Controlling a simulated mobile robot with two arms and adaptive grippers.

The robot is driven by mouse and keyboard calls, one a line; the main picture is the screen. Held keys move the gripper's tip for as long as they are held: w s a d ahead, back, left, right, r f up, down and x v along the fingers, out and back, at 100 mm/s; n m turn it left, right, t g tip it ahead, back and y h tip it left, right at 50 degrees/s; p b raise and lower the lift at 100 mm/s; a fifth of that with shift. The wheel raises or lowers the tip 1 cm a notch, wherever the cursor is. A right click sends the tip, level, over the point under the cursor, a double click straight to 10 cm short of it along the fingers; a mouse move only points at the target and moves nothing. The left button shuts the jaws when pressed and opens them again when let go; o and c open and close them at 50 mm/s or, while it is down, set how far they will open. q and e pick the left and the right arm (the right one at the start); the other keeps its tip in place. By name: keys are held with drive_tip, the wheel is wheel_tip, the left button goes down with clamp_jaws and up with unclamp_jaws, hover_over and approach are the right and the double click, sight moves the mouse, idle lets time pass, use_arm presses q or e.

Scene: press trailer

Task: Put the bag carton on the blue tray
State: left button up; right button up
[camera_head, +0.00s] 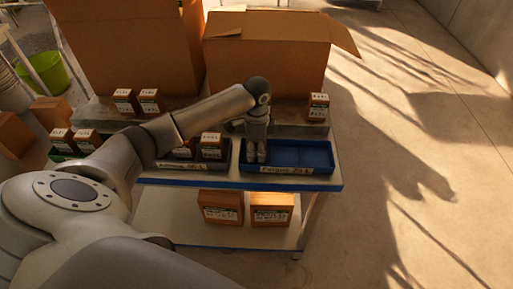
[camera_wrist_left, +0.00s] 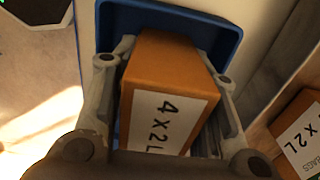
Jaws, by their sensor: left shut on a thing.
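The bag carton (camera_wrist_left: 170,65), brown with a white "4 X 2L" label, sits between the fingers of my left gripper (camera_wrist_left: 165,95) in the left wrist view. The gripper is shut on it. The blue tray (camera_wrist_left: 218,20) shows behind and around the carton there. In the head view my left gripper (camera_head: 256,158) points down at the left end of the blue tray (camera_head: 315,170), whose right part is empty. The carton is hidden by the gripper in that view. I cannot tell whether the carton touches the tray floor. My right gripper is not in view.
A dark tray with small cartons (camera_head: 212,146) stands left of the blue tray. Two cartons (camera_head: 271,208) sit on the lower shelf. The floor at right is clear.

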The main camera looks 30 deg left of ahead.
use_arm(q)
drive_tip(key=o, duration=1.1)
drive_tip(key=shift+r, duration=0.5)
wheel_tip(320, 180, up, 11)
drive_tip(key=b, duration=0.3)
drive_tip(key=shift+r, duration=0.15)
